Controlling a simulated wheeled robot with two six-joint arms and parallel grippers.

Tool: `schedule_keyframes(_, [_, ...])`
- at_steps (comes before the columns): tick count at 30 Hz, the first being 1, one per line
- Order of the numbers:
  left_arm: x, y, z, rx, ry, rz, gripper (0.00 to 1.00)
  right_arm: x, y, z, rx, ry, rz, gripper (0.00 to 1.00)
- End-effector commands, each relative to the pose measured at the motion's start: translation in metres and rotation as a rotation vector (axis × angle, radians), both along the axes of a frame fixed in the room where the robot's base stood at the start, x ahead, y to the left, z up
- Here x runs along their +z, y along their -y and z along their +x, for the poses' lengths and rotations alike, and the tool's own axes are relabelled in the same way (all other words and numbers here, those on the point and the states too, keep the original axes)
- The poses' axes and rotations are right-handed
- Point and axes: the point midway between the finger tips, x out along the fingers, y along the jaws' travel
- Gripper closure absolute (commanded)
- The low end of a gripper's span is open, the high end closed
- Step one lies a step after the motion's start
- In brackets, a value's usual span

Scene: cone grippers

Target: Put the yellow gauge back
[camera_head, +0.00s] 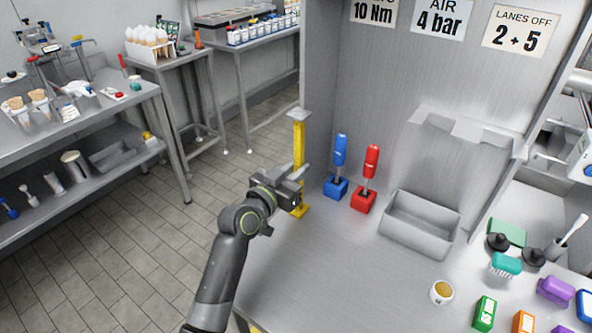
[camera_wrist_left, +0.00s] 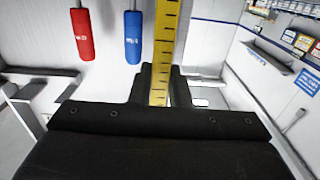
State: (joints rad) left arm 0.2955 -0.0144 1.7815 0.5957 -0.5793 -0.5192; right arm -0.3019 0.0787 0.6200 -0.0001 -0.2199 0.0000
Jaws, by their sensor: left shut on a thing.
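The yellow gauge (camera_head: 299,146) is a tall, upright yellow strip with dark marks, at the back left edge of the steel worktop (camera_head: 330,270). Its yellow foot (camera_head: 301,210) shows low down, at or just above the worktop; I cannot tell whether it touches. My left gripper (camera_head: 296,178) is shut on the lower part of the gauge. In the left wrist view the gauge (camera_wrist_left: 168,45) rises between the two dark fingers (camera_wrist_left: 160,85). A grey bracket-like piece (camera_head: 298,115) shows at the gauge's top. My right gripper is not in view.
A blue tool (camera_head: 340,150) and a red tool (camera_head: 371,160) stand in small blocks just right of the gauge. A grey bin (camera_head: 420,222) is further right. The worktop's front left is clear.

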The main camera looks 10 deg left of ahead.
Motion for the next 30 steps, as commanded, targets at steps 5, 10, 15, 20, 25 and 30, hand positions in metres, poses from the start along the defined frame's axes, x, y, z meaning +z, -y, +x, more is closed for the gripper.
schedule_keyframes(5, [0.002, 0.0, 0.0, 0.0, 0.003, -0.001, 1.0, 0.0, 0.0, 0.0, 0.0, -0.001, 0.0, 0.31])
schedule_keyframes(10, [-0.002, 0.0, 0.0, 0.0, 0.0, 0.0, 0.79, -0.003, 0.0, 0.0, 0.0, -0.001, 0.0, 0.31])
schedule_keyframes(15, [-0.002, 0.0, 0.0, 0.0, 0.0, 0.0, 0.62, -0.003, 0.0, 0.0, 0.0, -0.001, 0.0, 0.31])
schedule_keyframes(20, [-0.002, 0.0, 0.0, 0.0, -0.001, 0.0, 0.62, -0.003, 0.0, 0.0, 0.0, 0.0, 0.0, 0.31])
schedule_keyframes(25, [0.002, 0.0, 0.0, 0.0, 0.0, 0.0, 0.62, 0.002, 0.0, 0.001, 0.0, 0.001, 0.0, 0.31])
schedule_keyframes(30, [-0.002, -0.008, -0.018, 0.001, -0.001, 0.001, 0.62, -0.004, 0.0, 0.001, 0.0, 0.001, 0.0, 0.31])
